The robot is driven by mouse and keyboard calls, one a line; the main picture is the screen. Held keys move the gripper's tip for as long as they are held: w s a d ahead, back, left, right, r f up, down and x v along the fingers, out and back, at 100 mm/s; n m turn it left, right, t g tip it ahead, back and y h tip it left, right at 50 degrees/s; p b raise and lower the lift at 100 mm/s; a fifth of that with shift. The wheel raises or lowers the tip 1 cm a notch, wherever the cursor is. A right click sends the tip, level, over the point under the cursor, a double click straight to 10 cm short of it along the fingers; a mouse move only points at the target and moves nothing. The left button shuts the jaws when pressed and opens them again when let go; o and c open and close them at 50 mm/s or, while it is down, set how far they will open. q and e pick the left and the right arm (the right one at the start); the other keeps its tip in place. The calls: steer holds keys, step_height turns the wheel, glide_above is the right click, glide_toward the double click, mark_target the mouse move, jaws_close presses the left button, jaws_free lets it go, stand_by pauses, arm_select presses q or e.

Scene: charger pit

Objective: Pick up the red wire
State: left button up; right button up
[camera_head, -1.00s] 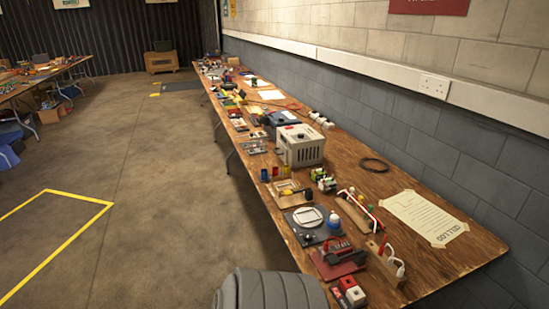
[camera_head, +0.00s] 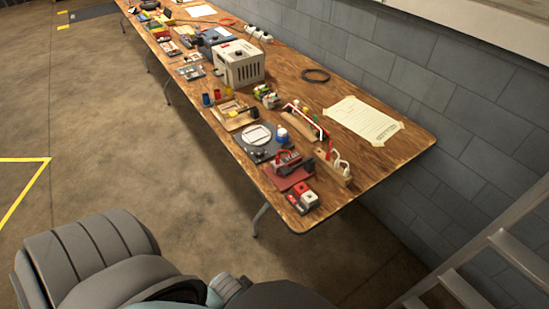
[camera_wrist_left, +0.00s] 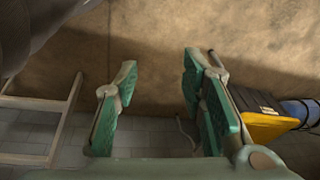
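In the head view, a red wire with white parts (camera_head: 307,117) runs along a wooden block on the near end of the workbench (camera_head: 385,155). Another wooden block (camera_head: 333,168) in front of it carries white loops and a small red piece. A thin orange-red cord (camera_head: 228,20) lies far back on the bench. My left gripper (camera_wrist_left: 160,72) shows in the left wrist view, with its green-padded fingers apart and nothing between them. It faces the bare floor and wall, away from the bench. My right gripper is in neither view.
A ladder (camera_head: 480,255) leans at right. The wrist view shows a yellow-and-black box (camera_wrist_left: 262,118).

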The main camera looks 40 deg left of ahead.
arm_select(q)
steer(key=w+r+t+p, duration=0.1)
steer(key=w+r, duration=0.3)
steer(key=r, duration=1.1)
steer(key=n, duration=0.3)
glide_toward(277, 157)
steer(key=shift+t, duration=0.4)
steer(key=b+x, duration=0.1)
steer(key=x, duration=0.2)
steer(key=b+x, duration=0.2)
steer(key=x, duration=0.1)
steer(key=b+x, duration=0.1)
steer(key=x, duration=0.2)
steer(key=shift+s+f, duration=0.2)
steer(key=shift+f, duration=0.2)
steer(key=shift+r, duration=0.1)
jaws_close()
